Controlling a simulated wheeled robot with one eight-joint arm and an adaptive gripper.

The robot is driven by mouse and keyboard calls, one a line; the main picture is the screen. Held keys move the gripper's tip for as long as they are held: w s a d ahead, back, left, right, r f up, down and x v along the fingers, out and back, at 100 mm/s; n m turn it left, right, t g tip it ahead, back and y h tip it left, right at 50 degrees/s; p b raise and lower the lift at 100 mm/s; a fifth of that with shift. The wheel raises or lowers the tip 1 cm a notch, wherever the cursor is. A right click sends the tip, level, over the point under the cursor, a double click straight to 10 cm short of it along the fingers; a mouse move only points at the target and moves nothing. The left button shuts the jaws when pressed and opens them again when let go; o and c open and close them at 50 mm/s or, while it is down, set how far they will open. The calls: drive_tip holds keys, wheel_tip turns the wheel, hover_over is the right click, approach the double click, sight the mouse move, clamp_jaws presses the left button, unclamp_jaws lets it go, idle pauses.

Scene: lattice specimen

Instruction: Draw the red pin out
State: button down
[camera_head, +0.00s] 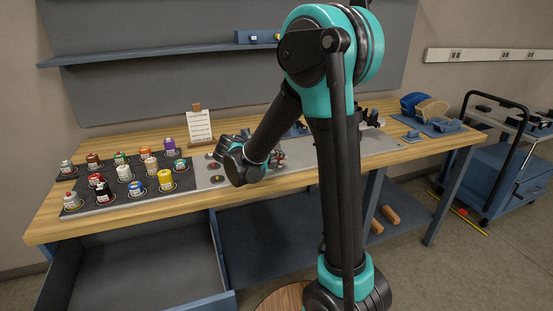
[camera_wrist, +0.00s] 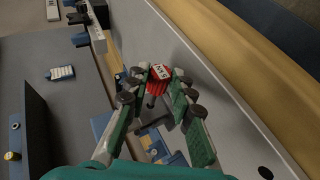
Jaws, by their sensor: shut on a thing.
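In the wrist view, the red pin (camera_wrist: 157,88) shows as a ribbed red head with a white label on top. It is between the two green-padded fingers of my gripper (camera_wrist: 160,96), which are shut on it. A dark shaft shows below the head; its lower end is hard to make out, so I cannot tell how far it sits in anything. In the head view, my gripper (camera_head: 277,158) is low over the grey panel (camera_head: 300,166) on the bench, partly hidden by my wrist.
Several coloured capped jars (camera_head: 137,188) stand in a dark tray at the bench's left. A clipboard (camera_head: 199,126) stands behind the panel. An open drawer (camera_head: 140,270) juts out below the bench. A cart (camera_head: 505,165) stands at right. A shelf (camera_head: 160,53) runs above.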

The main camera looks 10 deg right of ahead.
drive_tip(key=shift+s+d, duration=0.2)
drive_tip(key=shift+s, duration=0.7)
drive_tip(key=shift+s+d, duration=0.15)
drive_tip(key=shift+s, duration=0.75)
